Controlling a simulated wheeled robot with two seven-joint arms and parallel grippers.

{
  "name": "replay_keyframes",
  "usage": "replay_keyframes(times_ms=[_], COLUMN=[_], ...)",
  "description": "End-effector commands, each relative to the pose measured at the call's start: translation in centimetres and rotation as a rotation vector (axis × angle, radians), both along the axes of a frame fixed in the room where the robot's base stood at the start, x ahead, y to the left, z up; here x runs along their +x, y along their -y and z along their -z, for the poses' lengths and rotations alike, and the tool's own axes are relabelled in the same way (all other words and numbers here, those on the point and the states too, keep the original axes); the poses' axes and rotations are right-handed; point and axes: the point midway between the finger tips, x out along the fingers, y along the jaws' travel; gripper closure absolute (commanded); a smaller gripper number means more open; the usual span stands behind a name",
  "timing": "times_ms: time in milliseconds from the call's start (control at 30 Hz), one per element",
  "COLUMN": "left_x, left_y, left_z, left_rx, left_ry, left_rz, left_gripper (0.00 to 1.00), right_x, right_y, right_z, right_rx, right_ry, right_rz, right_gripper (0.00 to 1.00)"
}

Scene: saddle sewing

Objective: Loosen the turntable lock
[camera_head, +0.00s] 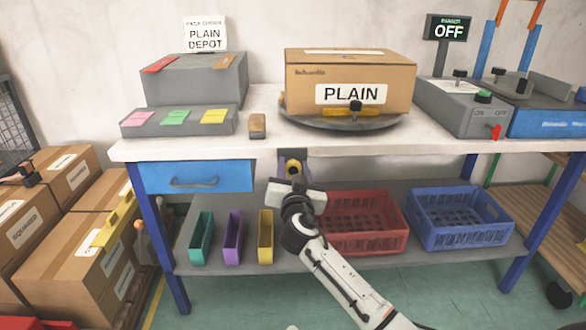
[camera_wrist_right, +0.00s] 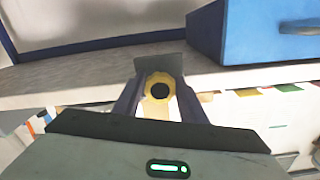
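The turntable (camera_head: 345,124) is a grey disc on the table with a cardboard box marked PLAIN (camera_head: 310,75) on it. A yellow lock knob with a dark centre (camera_head: 293,167) sits on a grey bracket below the table's front edge. My right gripper (camera_head: 292,180) is right at this knob. In the right wrist view the yellow knob (camera_wrist_right: 160,88) lies between the two fingertips, against a grey plate. The fingers stand apart on either side of it; whether they press on it is unclear. My left gripper is out of view.
A blue drawer (camera_head: 196,177) is left of the knob under the tabletop. A red crate (camera_head: 362,240) and a blue crate (camera_head: 455,235) stand on the lower shelf, with several coloured bins left of my arm. A sign (camera_head: 449,28) reads OFF.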

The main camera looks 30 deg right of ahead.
Motion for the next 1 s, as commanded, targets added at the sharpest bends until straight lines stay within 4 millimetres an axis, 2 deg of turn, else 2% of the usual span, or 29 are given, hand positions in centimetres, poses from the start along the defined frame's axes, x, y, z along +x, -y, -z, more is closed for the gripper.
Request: replay_keyframes(times_ms=[33,133,167,567,1000], left_x=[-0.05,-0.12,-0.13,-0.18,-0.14], left_y=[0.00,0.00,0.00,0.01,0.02], left_z=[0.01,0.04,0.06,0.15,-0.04], left_rx=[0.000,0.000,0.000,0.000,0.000], left_ry=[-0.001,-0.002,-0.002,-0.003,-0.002], left_rz=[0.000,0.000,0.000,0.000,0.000], left_gripper=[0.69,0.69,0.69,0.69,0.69], right_x=[-0.01,-0.02,-0.02,-0.04,-0.07], right_y=[-0.02,-0.02,-0.02,-0.08,-0.03], right_z=[0.01,0.02,0.02,0.10,0.09], right_rx=[0.000,0.000,0.000,-0.075,-0.392], right_ry=[0.000,0.000,0.000,-0.047,-0.243], right_rz=[0.000,0.000,0.000,0.000,0.001], right_gripper=[0.71,0.88,0.89,0.89,0.89])
